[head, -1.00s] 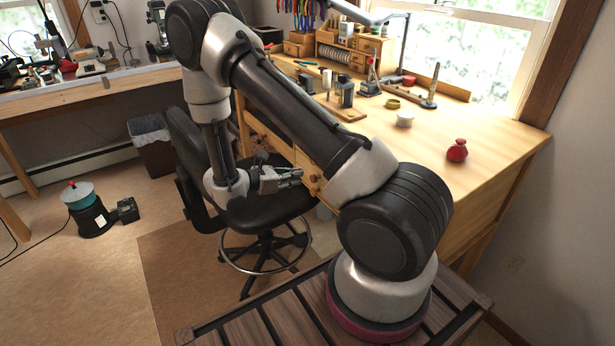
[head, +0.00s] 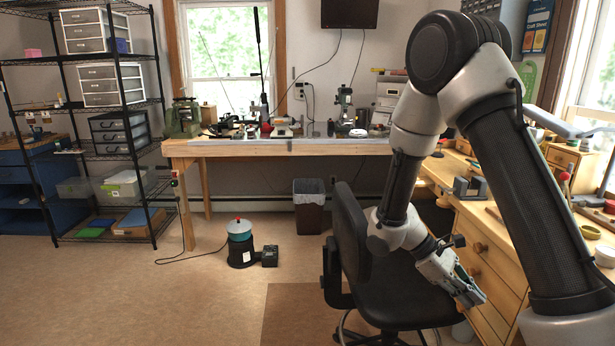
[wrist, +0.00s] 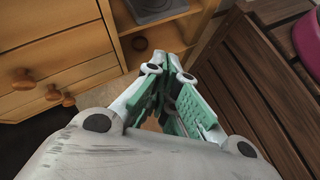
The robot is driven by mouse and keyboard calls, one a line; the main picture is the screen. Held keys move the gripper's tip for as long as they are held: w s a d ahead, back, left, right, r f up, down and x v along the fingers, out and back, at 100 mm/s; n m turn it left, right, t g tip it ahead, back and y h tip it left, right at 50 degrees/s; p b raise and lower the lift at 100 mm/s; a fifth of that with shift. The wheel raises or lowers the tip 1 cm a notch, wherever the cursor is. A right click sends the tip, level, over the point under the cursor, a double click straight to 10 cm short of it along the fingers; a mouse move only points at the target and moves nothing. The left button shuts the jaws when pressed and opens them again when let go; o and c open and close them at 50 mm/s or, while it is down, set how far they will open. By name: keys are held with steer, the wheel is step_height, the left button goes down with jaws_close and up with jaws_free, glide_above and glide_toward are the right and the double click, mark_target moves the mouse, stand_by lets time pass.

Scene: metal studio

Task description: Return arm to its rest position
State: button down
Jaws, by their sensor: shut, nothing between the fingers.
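My gripper (head: 468,292) hangs at the end of my folded arm, low in front of the wooden workbench drawers and over the seat of the black chair in the head view. In the wrist view my gripper (wrist: 170,65) shows its green-padded fingers together, with nothing held between them. It points toward the drawer fronts and an open shelf. My arm bends up high and comes back down at the right of the head view.
A black swivel chair (head: 385,300) stands close by my gripper. The wooden workbench (head: 490,255) with drawers is at right. Open floor lies at left.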

steer(key=s+r+m+t+y, duration=0.4)
steer(key=s+r+m+t, duration=0.1)
steer(key=r, duration=0.7)
steer(key=s+r+m+t+y, duration=0.4)
steer(key=s+r, duration=0.3)
steer(key=r, duration=0.4)
steer(key=shift+s+a+r+m+t+y, duration=0.25)
steer(key=shift+a+r+m+t+y, duration=0.15)
steer(key=shift+t+y, duration=0.1)
